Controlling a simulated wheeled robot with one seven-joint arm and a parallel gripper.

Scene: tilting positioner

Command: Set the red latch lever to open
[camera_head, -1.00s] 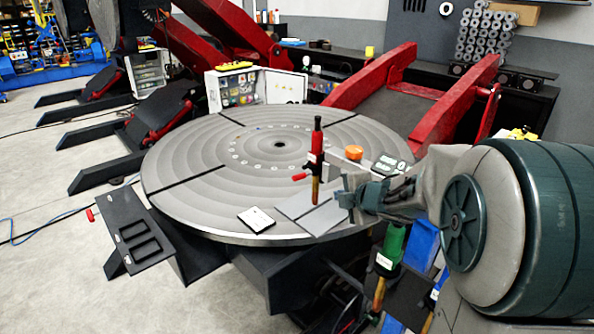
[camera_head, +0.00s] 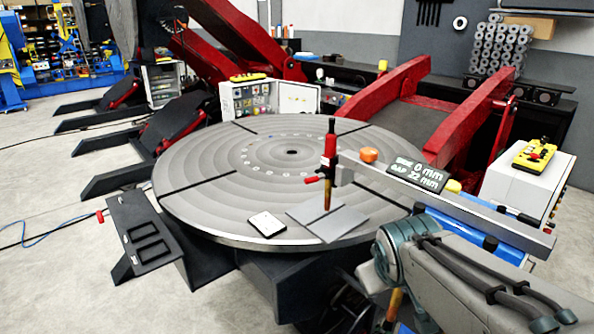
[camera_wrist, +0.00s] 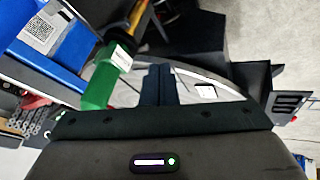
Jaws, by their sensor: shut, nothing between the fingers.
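Two small red handles show in the head view, and I cannot tell which is the latch lever. One red handle (camera_head: 317,179) sticks out left from the upright red torch (camera_head: 330,152) above the turntable. The other red handle (camera_head: 100,216) sits at the left end of the black slotted bracket (camera_head: 150,241); it also shows at the right edge in the wrist view (camera_wrist: 293,118). My gripper (camera_wrist: 157,84) shows in the wrist view with its dark fingers together and nothing between them. It is apart from both handles. In the head view its fingers are hidden.
A green torch (camera_wrist: 102,84) stands close left of my fingers in the wrist view, beside a blue box (camera_wrist: 48,45). The round turntable (camera_head: 215,165) carries grey plates and a white card (camera_head: 266,224). A grey beam (camera_head: 450,204) extends right from the red torch.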

